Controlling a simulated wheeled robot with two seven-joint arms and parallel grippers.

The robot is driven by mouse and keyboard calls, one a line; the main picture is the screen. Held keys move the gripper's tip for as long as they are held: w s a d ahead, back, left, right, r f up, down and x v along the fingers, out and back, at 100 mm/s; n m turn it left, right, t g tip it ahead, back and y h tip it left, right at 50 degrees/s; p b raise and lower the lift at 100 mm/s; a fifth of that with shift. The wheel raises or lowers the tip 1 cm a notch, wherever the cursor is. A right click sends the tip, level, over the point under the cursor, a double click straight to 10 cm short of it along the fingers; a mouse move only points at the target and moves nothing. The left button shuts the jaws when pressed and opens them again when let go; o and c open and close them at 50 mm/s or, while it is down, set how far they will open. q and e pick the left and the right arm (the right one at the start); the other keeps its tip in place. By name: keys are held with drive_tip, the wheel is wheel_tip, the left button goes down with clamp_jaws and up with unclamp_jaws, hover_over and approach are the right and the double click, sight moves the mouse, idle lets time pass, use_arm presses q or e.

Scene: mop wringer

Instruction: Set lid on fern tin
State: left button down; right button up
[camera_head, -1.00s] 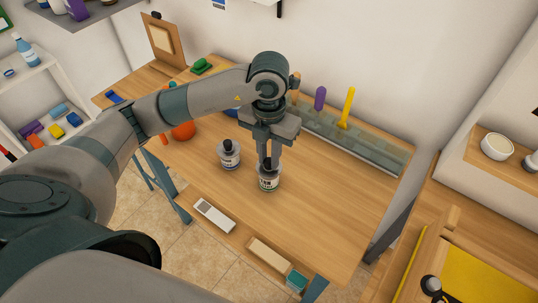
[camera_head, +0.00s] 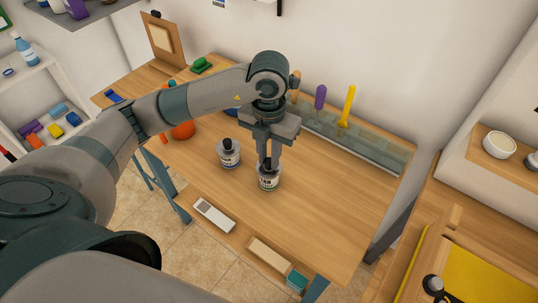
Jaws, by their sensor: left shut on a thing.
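A labelled tin (camera_head: 268,182) stands upright on the wooden table, directly under my left gripper (camera_head: 268,160). Its label seems to end in "RN", but it is too small to read surely. My left gripper points straight down and is shut on a dark lid knob at the top of this tin. Whether the lid is fully seated cannot be told. A second, similar tin (camera_head: 229,155) with a dark knob on top stands to the left, apart from the gripper. My right gripper is not in view.
A long rack (camera_head: 350,140) with upright coloured tools, one purple and one yellow, runs along the table's back. An orange round object (camera_head: 183,130) stands at the left. The table's right part (camera_head: 340,200) is clear.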

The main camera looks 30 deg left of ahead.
use_arm(q)
drive_tip(key=shift+f, duration=0.15)
idle(0.4)
drive_tip(key=c, duration=1.5)
unclamp_jaws()
drive_tip(key=shift+c, duration=0.2)
drive_tip(key=shift+r+p, duration=1.95)
drive_tip(key=shift+r, duration=1.6)
